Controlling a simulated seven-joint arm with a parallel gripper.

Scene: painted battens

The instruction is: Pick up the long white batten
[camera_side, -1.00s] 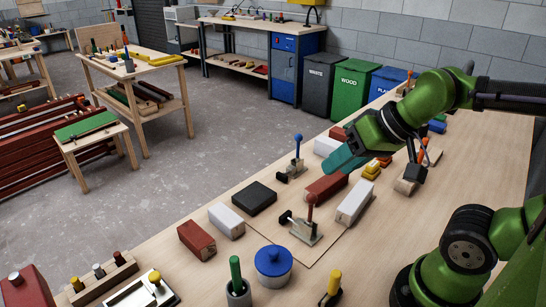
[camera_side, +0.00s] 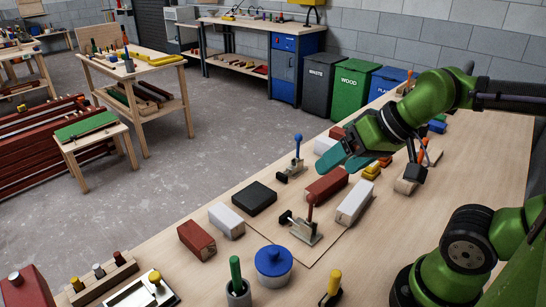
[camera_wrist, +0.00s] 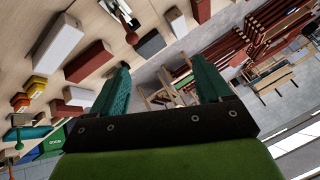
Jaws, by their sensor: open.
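The long white batten (camera_side: 355,202) lies on the bench to the right of a long red batten (camera_side: 326,186). In the wrist view the white batten (camera_wrist: 58,43) is at the upper left, beside the red one (camera_wrist: 88,62). My gripper (camera_side: 342,164) is above the bench, beyond the white batten's far end and apart from it. In the wrist view its two teal fingers (camera_wrist: 160,68) are spread with nothing between them. A shorter white batten (camera_side: 226,220) lies to the left, and another white block (camera_side: 324,145) is partly hidden behind my gripper.
A red-handled clamp (camera_side: 308,225) stands close to the white batten's near end. A blue-handled clamp (camera_side: 296,160) is left of my gripper. A black block (camera_side: 254,198) and a blue lidded pot (camera_side: 273,262) stand nearby. Bare bench lies right of the white batten.

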